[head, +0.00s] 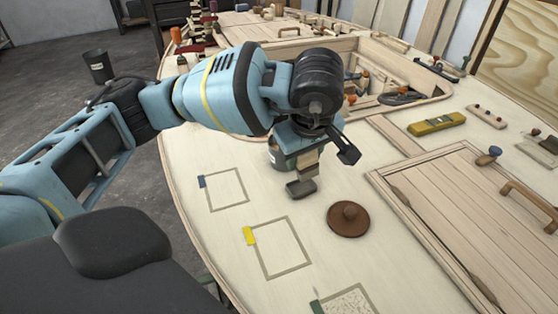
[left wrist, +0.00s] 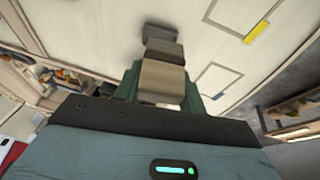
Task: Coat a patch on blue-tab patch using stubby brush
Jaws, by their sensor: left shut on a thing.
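My left gripper (head: 300,150) is shut on the stubby brush (head: 305,165), with its pale wooden handle between the fingers. The brush's dark end points down over the pale deck, right of the blue-tab patch; contact cannot be told. In the left wrist view the brush (left wrist: 162,78) sits between the green fingers of the gripper (left wrist: 160,90). The blue-tab patch (head: 227,190) is a grey-outlined square with a blue tab (head: 202,182); its inside looks plain and pale. My right gripper is not in view.
A yellow-tab patch (head: 280,247) and a speckled green-tab patch (head: 346,300) lie nearer me. A round brown lid (head: 348,220) lies right of them. A yellow tool (head: 437,124) and a wooden hatch (head: 470,215) are farther right. The deck edge curves along the left.

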